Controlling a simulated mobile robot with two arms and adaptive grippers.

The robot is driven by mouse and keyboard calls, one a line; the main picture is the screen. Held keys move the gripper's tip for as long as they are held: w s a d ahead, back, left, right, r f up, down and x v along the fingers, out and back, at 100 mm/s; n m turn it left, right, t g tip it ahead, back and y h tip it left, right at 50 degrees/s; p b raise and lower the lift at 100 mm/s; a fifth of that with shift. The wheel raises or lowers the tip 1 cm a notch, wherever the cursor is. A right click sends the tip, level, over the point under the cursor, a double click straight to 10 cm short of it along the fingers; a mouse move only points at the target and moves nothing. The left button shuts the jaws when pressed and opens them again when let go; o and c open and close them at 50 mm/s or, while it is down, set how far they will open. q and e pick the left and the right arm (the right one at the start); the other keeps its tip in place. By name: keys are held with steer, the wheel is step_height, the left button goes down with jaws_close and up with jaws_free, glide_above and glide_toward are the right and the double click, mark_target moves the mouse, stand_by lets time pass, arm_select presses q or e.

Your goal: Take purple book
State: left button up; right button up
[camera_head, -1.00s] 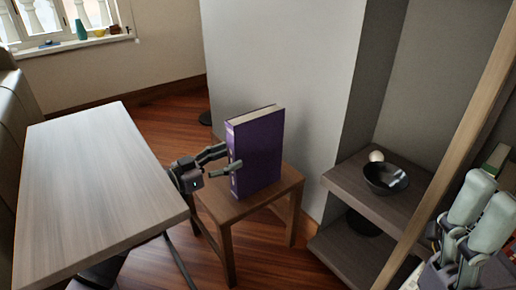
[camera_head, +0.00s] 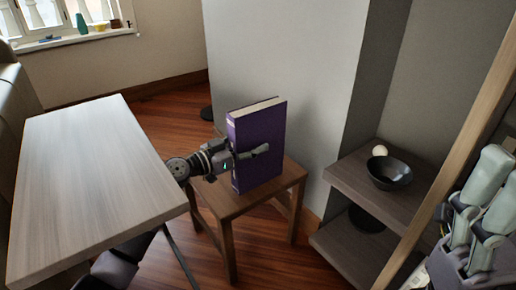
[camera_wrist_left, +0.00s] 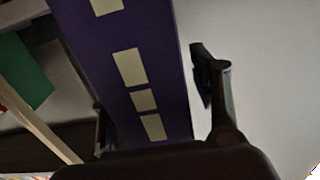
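The purple book (camera_head: 262,132) stands upright on a small wooden stool (camera_head: 230,200). In the left wrist view its purple spine with pale label patches (camera_wrist_left: 135,75) runs up between my fingers. My left gripper (camera_head: 246,156) is at the spine side of the book, one finger across the front cover. In the left wrist view the left gripper (camera_wrist_left: 155,105) is open around the book. A gap shows between the right-hand finger and the book; the other finger is partly hidden behind the book. My right gripper (camera_head: 484,205) is at the lower right, away from the book, its opening unclear.
A wooden table (camera_head: 90,180) stands left of the stool, close to my left arm. A grey wall (camera_head: 285,60) rises behind the book. At the right, a shelf (camera_head: 345,175) holds a dark bowl (camera_head: 390,175) and a small pale ball (camera_head: 380,150).

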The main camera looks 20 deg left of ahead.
arm_select(q)
jaws_close()
stand_by(0.5)
steer(key=shift+a+r, duration=0.1)
steer(key=shift+r, duration=0.15)
